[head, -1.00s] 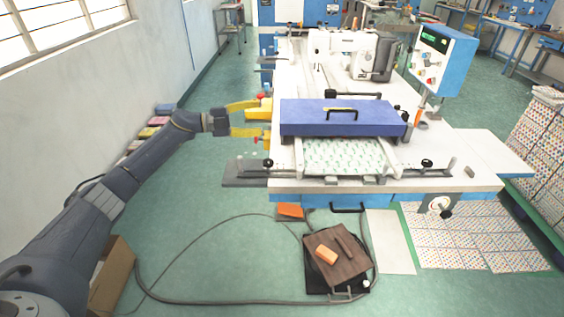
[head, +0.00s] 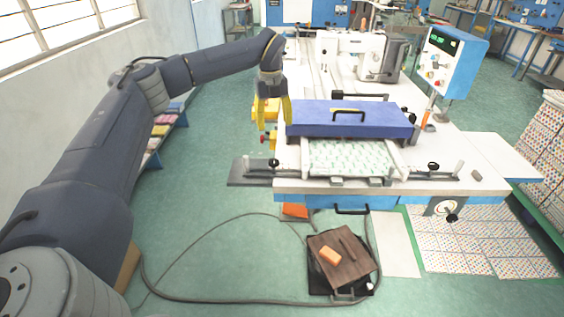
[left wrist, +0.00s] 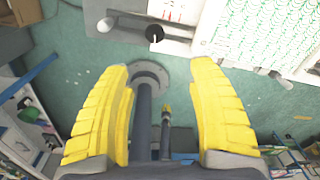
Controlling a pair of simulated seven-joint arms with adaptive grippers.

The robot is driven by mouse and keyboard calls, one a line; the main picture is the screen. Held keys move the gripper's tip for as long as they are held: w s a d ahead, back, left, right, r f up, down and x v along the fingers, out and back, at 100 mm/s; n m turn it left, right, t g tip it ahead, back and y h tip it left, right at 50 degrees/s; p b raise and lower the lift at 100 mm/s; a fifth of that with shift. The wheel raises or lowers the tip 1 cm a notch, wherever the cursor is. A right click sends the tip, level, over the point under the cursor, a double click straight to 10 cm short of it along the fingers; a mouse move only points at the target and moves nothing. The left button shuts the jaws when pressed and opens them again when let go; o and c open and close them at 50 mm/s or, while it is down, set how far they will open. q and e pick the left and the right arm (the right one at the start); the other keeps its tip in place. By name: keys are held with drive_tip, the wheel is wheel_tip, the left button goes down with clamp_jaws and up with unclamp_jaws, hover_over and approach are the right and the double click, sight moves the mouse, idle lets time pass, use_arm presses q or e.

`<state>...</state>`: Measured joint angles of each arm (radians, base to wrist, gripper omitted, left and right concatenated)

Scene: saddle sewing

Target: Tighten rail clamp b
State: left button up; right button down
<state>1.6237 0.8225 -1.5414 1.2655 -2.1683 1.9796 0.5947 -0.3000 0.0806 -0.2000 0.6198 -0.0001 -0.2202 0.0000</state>
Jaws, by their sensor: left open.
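The front rail of the machine table carries two black knobs: a left one (head: 274,162) near the table's left corner and a right one (head: 433,166). No label shows which is rail clamp b. My left gripper (head: 273,122) points down at the table's left edge, its yellow fingers spread, behind and above the left knob. In the left wrist view the open fingers (left wrist: 163,68) have nothing between them that they touch. A black round knob (left wrist: 154,33) on the white table edge lies beyond the fingertips, apart from them. My right gripper is not in view.
A blue lidded clamp plate (head: 347,118) with a handle stands just right of the gripper, over patterned fabric (head: 348,158). A sewing head (head: 340,45) is behind. Floor left of the table is open.

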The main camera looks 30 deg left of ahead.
sight(274, 161)
use_arm(q)
drive_tip(key=shift+y, duration=0.3)
drive_tip(key=f, duration=1.7)
drive_tip(key=shift+a, duration=0.3)
drive_tip(key=shift+c, duration=0.2)
clamp_jaws()
